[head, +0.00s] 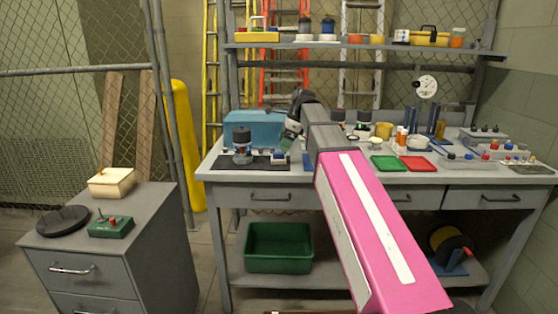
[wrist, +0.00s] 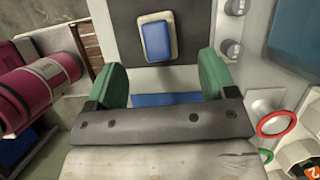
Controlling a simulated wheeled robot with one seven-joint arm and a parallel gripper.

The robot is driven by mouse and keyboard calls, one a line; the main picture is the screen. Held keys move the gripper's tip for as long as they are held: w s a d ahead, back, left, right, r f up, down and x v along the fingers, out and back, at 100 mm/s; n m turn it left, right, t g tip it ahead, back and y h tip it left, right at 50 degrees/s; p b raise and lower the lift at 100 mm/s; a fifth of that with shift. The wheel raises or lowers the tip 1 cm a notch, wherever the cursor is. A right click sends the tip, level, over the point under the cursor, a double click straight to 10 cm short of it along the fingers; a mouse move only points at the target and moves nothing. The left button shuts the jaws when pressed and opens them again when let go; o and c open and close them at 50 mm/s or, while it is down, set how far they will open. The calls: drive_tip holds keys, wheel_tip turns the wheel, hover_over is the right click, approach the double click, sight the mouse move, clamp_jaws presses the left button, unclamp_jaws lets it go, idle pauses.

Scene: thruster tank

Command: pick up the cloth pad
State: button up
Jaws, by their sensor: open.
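A small blue block with a cream border, which looks like the cloth pad (head: 280,157), lies on the dark mat (head: 255,164) at the front left of the workbench. In the wrist view the pad (wrist: 157,40) lies ahead of the fingers, near the middle of the gap between them. My gripper (head: 288,139) is just above and close to the pad in the head view. In the wrist view its green fingers (wrist: 163,68) are spread apart with nothing held.
A blue case (head: 253,128) is behind. Green (head: 385,163) and red (head: 419,164) trays lie to the right. The front of the mat is clear.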

sight(280, 152)
drive_tip(key=shift+x, duration=3.1)
drive_tip(key=shift+s, duration=0.15)
drive_tip(key=c, duration=1)
